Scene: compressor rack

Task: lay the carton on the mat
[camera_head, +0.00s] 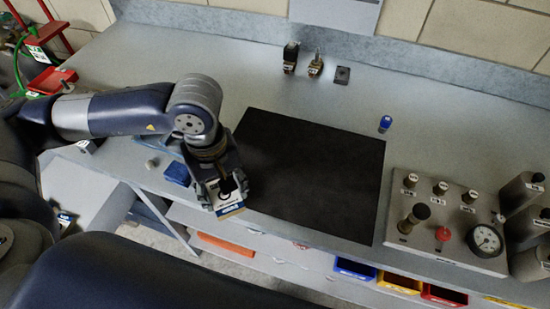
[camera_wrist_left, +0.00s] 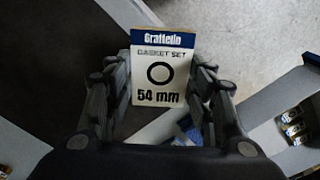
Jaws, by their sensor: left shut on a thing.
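The carton (camera_wrist_left: 159,70) is a small white box with a blue band, labelled "Gasket set 54 mm". In the left wrist view it stands upright between the two fingers of my left gripper (camera_wrist_left: 160,92), which is shut on it. In the head view the carton (camera_head: 229,211) shows below my left gripper (camera_head: 226,192), partly hidden by the fingers. The mat (camera_head: 320,180) is a black rectangle on the grey bench. The gripper and carton are at the mat's left front corner, near the bench's front edge. My right gripper is not in view.
A gauge panel (camera_head: 450,220) with knobs stands right of the mat. A blue-capped item (camera_head: 385,123) is near the mat's back right corner. Small fittings (camera_head: 315,66) stand at the back. The mat's visible surface is clear.

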